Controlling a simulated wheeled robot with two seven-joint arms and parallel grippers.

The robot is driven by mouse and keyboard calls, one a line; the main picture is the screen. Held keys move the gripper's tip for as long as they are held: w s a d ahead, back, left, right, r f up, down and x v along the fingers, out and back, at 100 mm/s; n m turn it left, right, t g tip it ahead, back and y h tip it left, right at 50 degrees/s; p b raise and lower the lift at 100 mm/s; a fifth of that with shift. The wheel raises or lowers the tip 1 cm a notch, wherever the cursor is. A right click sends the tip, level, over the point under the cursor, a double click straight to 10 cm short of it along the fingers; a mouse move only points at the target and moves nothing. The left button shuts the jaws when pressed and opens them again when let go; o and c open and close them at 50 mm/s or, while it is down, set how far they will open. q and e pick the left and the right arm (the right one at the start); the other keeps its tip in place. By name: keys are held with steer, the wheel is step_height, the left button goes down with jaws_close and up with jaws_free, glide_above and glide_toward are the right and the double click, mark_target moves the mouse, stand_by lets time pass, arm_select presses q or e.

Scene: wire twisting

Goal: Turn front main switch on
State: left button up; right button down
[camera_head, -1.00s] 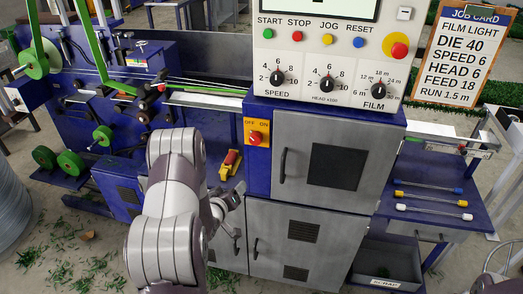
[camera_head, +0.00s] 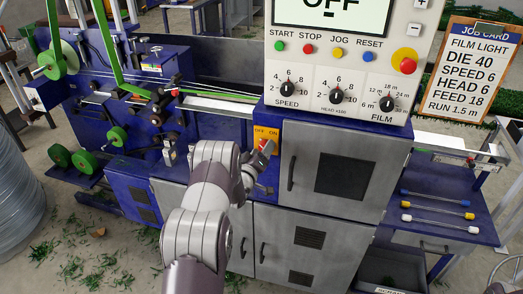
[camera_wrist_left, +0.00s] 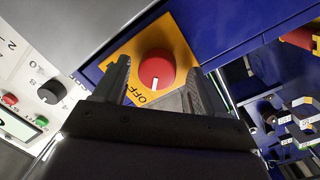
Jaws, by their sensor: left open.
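The main switch is a red knob on a yellow OFF/ON plate (camera_head: 261,133), set in the blue panel left of the grey cabinet door. In the left wrist view the red knob (camera_wrist_left: 156,72) shows large, with the word OFF on the yellow plate (camera_wrist_left: 122,52) beside it. My left gripper (camera_head: 258,160) is at the switch, and its open fingers (camera_wrist_left: 157,85) appear on either side of the knob. I cannot tell whether they touch it. In the head view the gripper partly hides the knob. My right gripper is not in view.
The display (camera_head: 335,12) above the control panel reads OFF. The panel has START, STOP, JOG and RESET buttons and SPEED, HEAD and FILM dials (camera_head: 336,96). A job card (camera_head: 469,68) stands at right. Several capped wires (camera_head: 438,216) lie on the blue side table (camera_head: 465,190).

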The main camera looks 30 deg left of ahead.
arm_select(q)
steer(key=shift+d, duration=0.2)
steer(key=c, duration=1.1)
steer(key=shift+o, duration=0.2)
steer(key=shift+r+m+g+y+b, duration=0.15)
steer(key=shift+m+g+y+b, duration=0.2)
steer(key=shift+m+b, duration=4.25)
steer(key=shift+r+m+g+y+b, duration=0.15)
steer(key=shift+m+g+y+b, duration=0.15)
steer(key=shift+m+b, duration=4.25)
steer(key=shift+n+b, duration=0.55)
steer(key=shift+b, duration=0.1)
